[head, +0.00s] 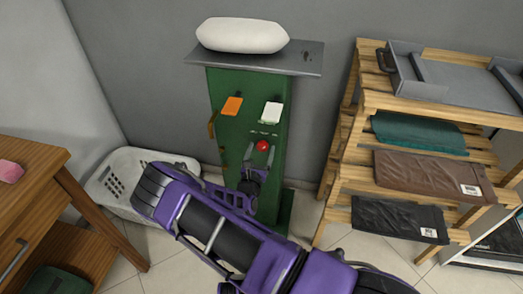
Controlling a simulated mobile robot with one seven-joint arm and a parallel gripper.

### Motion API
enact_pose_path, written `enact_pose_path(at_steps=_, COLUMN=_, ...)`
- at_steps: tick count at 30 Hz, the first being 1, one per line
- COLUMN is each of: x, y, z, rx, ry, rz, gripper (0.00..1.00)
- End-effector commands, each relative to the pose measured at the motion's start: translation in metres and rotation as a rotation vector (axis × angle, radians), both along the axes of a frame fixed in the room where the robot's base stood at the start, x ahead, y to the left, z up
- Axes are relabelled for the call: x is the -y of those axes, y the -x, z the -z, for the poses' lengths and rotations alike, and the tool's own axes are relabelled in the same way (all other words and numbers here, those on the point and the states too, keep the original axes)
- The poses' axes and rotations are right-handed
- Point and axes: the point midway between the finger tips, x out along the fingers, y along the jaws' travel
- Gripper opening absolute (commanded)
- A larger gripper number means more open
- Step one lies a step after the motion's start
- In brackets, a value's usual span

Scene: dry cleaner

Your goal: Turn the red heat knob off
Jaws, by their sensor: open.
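The red heat knob (263,146) is a small round knob on the front of a green cabinet (227,88). Small markings sit just above it, too small to read. My gripper (259,157) is open at the knob, with its two fingertips pointing up toward it, one on each side. I cannot tell whether the fingers touch the knob. My purple arm hides the lower part of the cabinet front.
An orange switch (232,106) and a white switch (271,112) are above the knob. A white pad (242,35) lies on the cabinet's grey top (300,60). A wooden rack (370,101) stands right, a white basket (115,170) and wooden table (40,155) left.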

Motion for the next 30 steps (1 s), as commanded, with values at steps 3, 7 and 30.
enact_pose_path(at_steps=3, x=0.0024, y=-0.0076, z=0.0000, rx=0.001, ry=0.000, rz=0.000, gripper=0.82)
enact_pose_path(at_steps=7, x=0.0031, y=-0.0098, z=-0.0001, rx=0.000, ry=0.000, rz=0.000, gripper=0.82)
enact_pose_path(at_steps=30, x=0.0029, y=-0.0094, z=-0.0002, rx=-0.001, ry=0.003, rz=0.000, gripper=0.00)
